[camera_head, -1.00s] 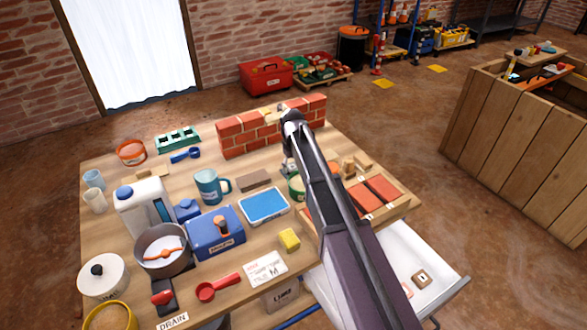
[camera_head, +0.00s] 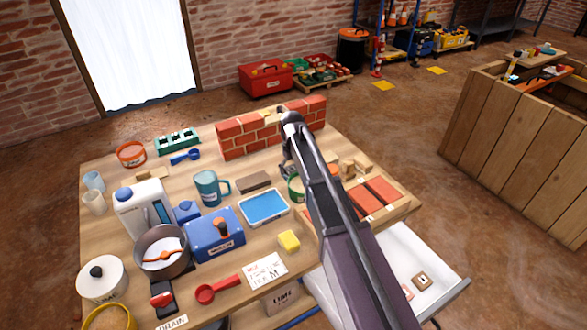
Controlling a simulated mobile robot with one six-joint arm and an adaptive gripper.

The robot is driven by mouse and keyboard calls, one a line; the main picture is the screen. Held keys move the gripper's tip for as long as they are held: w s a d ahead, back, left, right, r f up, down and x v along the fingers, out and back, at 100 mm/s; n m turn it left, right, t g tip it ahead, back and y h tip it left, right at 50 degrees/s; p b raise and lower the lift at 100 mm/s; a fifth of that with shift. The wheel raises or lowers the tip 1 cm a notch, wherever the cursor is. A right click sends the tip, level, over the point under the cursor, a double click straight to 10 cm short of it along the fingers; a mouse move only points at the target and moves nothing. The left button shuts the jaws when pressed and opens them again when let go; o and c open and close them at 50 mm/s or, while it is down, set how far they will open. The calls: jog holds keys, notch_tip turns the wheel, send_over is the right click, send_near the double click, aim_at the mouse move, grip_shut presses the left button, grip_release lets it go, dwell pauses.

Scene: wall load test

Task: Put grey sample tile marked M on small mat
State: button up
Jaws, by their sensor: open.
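No tile with a readable M shows. Two small tiles lie in the open white drawer (camera_head: 440,262) at the lower right: a brown one (camera_head: 422,279) with a pale mark, and a pinkish one partly hidden by my arm. Their marks are too small to read. A flat blue rectangle with a pale rim (camera_head: 264,207) lies mid-table; I cannot tell whether it is the small mat. A written card (camera_head: 267,271) at the table's front edge shows an M. My gripper (camera_head: 287,168) is open, low over the table behind my arm, mostly hidden, right of the grey-brown block (camera_head: 254,182).
A small brick wall (camera_head: 240,137) stands at the back. A teal mug (camera_head: 209,188), blue box (camera_head: 214,236), steel pot (camera_head: 163,262) and white jug (camera_head: 140,206) crowd the left. A yellow sponge (camera_head: 289,240) lies in front; a wooden tray of red bricks (camera_head: 375,195) is right.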

aim_at(293, 169)
jog(key=shift+r, duration=0.15)
notch_tip(293, 169, up, 12)
jog(key=p, duration=1.2)
dwell(0.6)
jog(key=s+d+m, duration=0.6)
jog(key=s+d, duration=1.7)
jog(key=s, duration=0.1)
jog(key=shift+s+d+m, duration=0.15)
jog(key=shift+s+m, duration=0.2)
jog(key=shift+m, duration=0.05)
jog(key=shift+c, duration=0.2)
